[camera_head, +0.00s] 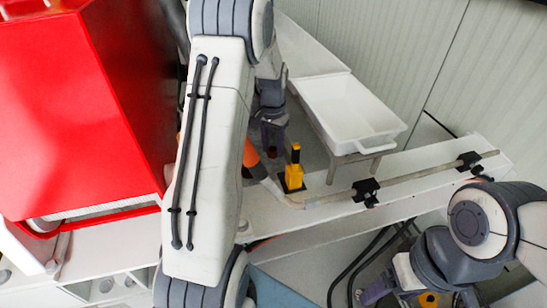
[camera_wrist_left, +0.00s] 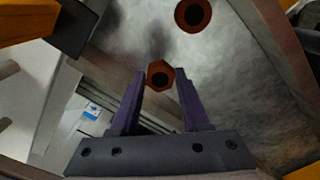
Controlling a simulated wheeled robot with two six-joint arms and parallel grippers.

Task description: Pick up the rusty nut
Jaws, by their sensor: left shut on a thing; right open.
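A rusty hexagonal nut (camera_wrist_left: 160,75) with a dark hole sits between the purple fingertips of my left gripper (camera_wrist_left: 161,78) in the left wrist view. The fingers are shut on it. A second round, rusty ring-shaped piece (camera_wrist_left: 193,15) lies beyond it on a grey, stained surface, apart from the gripper. In the head view my left gripper (camera_head: 273,142) points down beside the yellow post, and the nut is too small to make out there. My right gripper (camera_head: 385,287) is only partly visible at the lower right, open and away from the nut.
A yellow post with a black base (camera_head: 293,170) stands close to the right of my left gripper. A white tray (camera_head: 385,136) is behind it, and a long rail (camera_head: 410,180) runs right. A large red housing (camera_head: 75,110) fills the left.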

